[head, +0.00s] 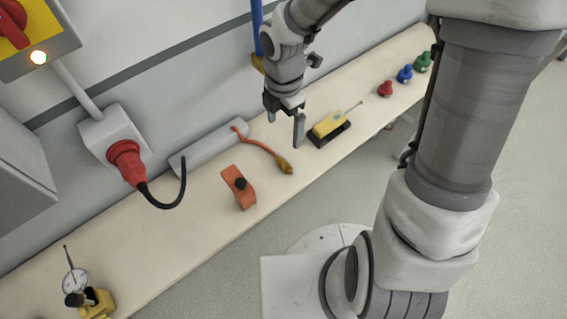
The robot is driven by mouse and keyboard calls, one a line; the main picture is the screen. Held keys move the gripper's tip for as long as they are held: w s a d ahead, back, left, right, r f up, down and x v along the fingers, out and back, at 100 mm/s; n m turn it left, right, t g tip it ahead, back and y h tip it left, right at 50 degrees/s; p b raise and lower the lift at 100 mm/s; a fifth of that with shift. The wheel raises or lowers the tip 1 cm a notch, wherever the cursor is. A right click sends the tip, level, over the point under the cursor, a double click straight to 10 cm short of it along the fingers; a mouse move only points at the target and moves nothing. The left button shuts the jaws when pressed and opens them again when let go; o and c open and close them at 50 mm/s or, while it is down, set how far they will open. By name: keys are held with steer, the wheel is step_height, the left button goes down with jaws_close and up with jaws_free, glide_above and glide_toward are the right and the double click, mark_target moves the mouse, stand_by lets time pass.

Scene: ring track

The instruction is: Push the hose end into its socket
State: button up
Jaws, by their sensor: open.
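An orange hose (262,146) runs from the grey cylinder on the bench and ends in a yellow-brown tip (286,168) lying on the bench top. A blue hose (257,30) hangs by the wall, with a brass-coloured fitting (258,63) at its lower end, partly behind my arm. I cannot tell which of these is the task's hose end, and no socket is clearly recognisable. My gripper (285,127) is open and points down above the bench, beyond the orange hose's tip. I see nothing between its fingers.
A yellow device (329,126) on a black base stands just right of my gripper. An orange block (239,187) and grey cylinder (212,148) lie left. A red plug (126,160) with a black cable sits in a wall box. Red, blue and green knobs (404,74) stand far right.

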steer(key=b, duration=0.3)
glide_above(283, 161)
steer(key=f, duration=1)
steer(key=shift+s+d+f, duration=0.1)
steer(key=shift+s+f, duration=0.2)
steer(key=shift+s, duration=0.1)
steer(key=f, duration=0.3)
steer(key=f+b, duration=0.1)
steer(key=f, duration=0.1)
steer(key=shift+w+f, duration=0.1)
steer(key=shift+w, duration=0.25)
